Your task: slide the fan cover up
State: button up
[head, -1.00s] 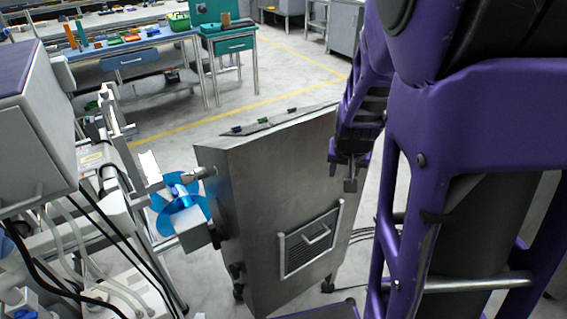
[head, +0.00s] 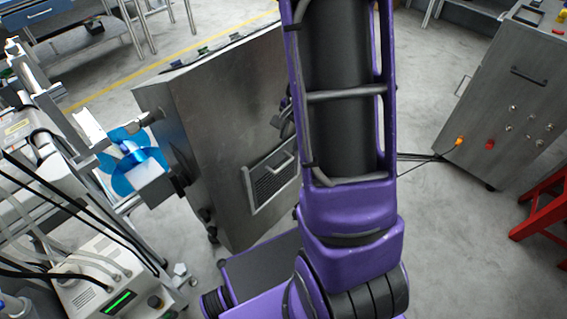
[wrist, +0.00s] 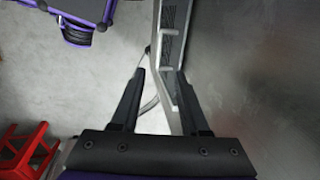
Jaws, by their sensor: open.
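The fan cover (head: 262,184) is a dark grille in a pale metal frame with a bar handle (head: 282,168), low on the front of a grey metal cabinet (head: 215,130). My arm hides its right part in the head view. In the wrist view the cover (wrist: 172,45) appears edge-on, with its handle (wrist: 188,36) sticking out beyond the fingertips. My gripper (wrist: 160,80) is open and empty, close to the cabinet face. The frame's edge shows between the fingers; I cannot tell any contact. In the head view my arm mostly hides the gripper.
Another metal cabinet (head: 500,110) with knobs stands at right, beside a red stool (head: 545,205). Cables cross the floor between the cabinets.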

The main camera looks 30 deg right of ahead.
aim_at(283, 165)
jog(key=f+b, duration=0.1)
jog(key=f, duration=0.3)
jog(key=w+f+b, duration=0.1)
jog(key=f, duration=0.3)
jog(key=w+f+b, duration=0.1)
jog(key=f, duration=0.3)
jog(key=shift+w+a+b, duration=0.15)
jog(key=shift+a+b, duration=0.2)
jog(key=shift+a, duration=0.05)
grip_shut()
dwell(0.7)
